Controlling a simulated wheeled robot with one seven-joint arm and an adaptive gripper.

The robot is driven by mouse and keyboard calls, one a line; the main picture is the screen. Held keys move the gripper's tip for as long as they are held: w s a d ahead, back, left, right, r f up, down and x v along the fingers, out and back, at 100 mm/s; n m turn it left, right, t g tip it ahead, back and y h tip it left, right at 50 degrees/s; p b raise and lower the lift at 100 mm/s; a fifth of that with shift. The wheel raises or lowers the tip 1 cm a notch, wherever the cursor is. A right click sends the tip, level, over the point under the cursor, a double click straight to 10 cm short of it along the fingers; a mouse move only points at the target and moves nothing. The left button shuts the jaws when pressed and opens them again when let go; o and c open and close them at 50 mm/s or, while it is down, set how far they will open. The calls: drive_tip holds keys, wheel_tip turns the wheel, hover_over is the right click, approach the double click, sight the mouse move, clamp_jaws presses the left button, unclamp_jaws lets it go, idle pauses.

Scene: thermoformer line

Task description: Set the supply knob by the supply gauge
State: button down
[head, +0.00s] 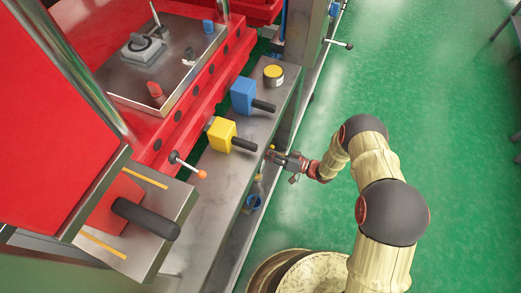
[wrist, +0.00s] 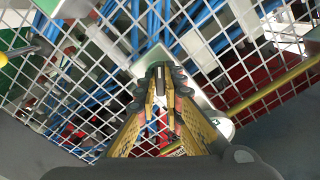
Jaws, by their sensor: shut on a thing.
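My gripper (head: 271,156) is at the side of the machine's steel ledge, below the yellow block with a black handle. In the wrist view, its yellow-sided fingers (wrist: 159,75) are closed together at the tips on a small thing, mostly hidden between them. I take this for the supply knob, but its shape and marking cannot be made out. A grey metal plate (wrist: 150,57) lies just behind the fingertips. No readable supply gauge face shows in either view.
The yellow block (head: 221,134) and blue block (head: 243,96) stand on the ledge with black handles sticking out. A round yellow-topped can-like thing (head: 273,75) is farther back. White mesh (wrist: 90,75) with blue hoses fills the wrist view. Green floor (head: 440,110) is open at right.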

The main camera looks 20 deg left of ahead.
drive_tip(key=shift+f, duration=0.1)
drive_tip(key=n, duration=0.4)
drive_tip(key=shift+n, duration=0.4)
drive_tip(key=n, duration=0.4)
drive_tip(key=shift+w, duration=0.1)
drive_tip(key=shift+n, duration=0.4)
drive_tip(key=c, duration=1.9)
unclamp_jaws()
drive_tip(key=shift+o, duration=0.3)
